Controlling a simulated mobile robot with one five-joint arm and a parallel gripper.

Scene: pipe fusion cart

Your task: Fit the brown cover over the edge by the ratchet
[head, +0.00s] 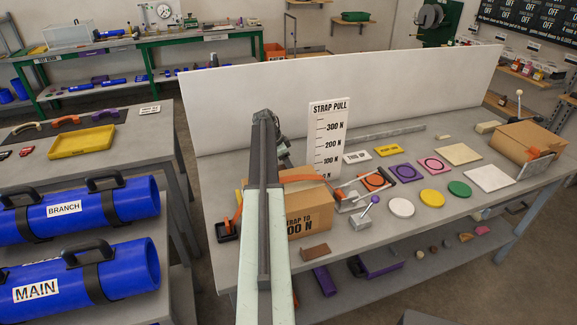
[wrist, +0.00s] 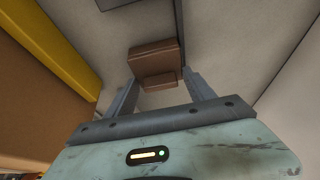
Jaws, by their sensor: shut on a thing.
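A brown cover (wrist: 154,57) with a stepped shape is between the fingertips of my gripper (wrist: 160,88) in the wrist view, and the gripper is shut on it. In the head view my own arm hides the gripper. A cardboard box (head: 309,207) marked "STRAP TO" stands on the table with an orange strap (head: 303,179) over its top. The grey ratchet (head: 352,196) is to the right of the box. A lever with a purple ball (head: 366,212) is just in front of it.
The "STRAP PULL" sign (head: 327,138) stands behind the box. Coloured pads and discs, such as a white disc (head: 401,208), lie to the right. A yellow strip (wrist: 50,45) runs beside the gripper in the wrist view. A second strapped box (head: 528,140) is far right.

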